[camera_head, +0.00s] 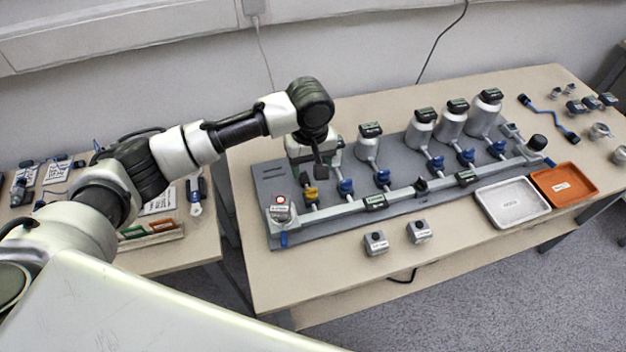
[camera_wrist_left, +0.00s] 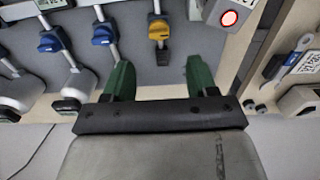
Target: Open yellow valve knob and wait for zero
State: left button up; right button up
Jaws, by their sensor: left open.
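The yellow valve knob (camera_head: 310,194) sits on the left end of the grey calibration rig, on a short pipe. It also shows in the left wrist view (camera_wrist_left: 158,29), ahead of and between the fingers. My left gripper (camera_wrist_left: 160,80) is open and empty, with two green fingers apart from the knob. In the head view my left gripper (camera_head: 322,165) hangs just above and behind the yellow knob, partly hidden by its own wrist. Small digital displays sit along the pipe, such as one display (camera_head: 375,201); their readings are too small to tell. My right gripper is not in view.
Blue valve knobs (camera_head: 346,186) stand in a row right of the yellow one, with metal canisters (camera_head: 451,122) behind. A device with a red button (camera_head: 280,209) stands left. A white tray (camera_head: 483,192) and an orange tray (camera_head: 586,177) lie at the right. The table's front left is clear.

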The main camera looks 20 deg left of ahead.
aim_at(311, 190)
pick_arm(q)
jog(key=f, duration=0.3)
jog(key=shift+s+f, duration=0.2)
jog(key=shift+f, duration=0.15)
jog(key=shift+w+f, duration=0.2)
jog(key=shift+f, duration=0.7)
notch_tip(311, 190, down, 3)
jog(key=shift+f, duration=0.1)
jog(key=shift+c, duration=0.9)
jog(key=c, duration=0.5)
jog(key=shift+c, duration=1.2)
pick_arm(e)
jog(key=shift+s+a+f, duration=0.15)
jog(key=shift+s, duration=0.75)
